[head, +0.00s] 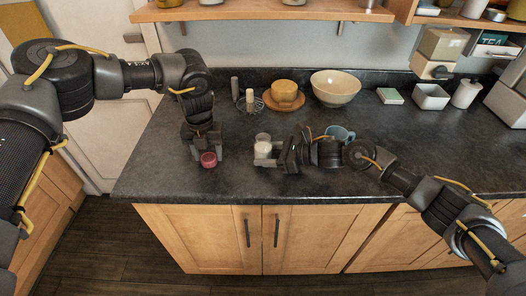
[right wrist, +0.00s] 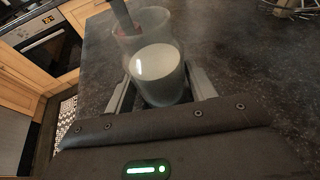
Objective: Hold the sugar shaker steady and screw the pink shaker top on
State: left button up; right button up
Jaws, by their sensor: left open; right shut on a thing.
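The sugar shaker (head: 263,148) is a clear glass with white contents, standing on the dark counter. My right gripper (head: 266,153) is shut around it from the right; in the right wrist view the shaker (right wrist: 158,62) sits between the two fingers (right wrist: 158,88), and its top is open. The pink shaker top (head: 208,159) is left of the shaker, near the counter's front edge. My left gripper (head: 207,152) points down over it, fingers open on either side. Whether the fingers touch the top cannot be told.
A white box (head: 431,97) and a white jar (head: 466,93) stand at the right. The counter left of my left gripper is clear.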

aim_at(208, 158)
pick_arm(q)
jog(key=shift+c, duration=0.4)
jog(key=c, duration=0.6)
jog(key=shift+r, duration=2.5)
jog(key=shift+c, duration=0.2)
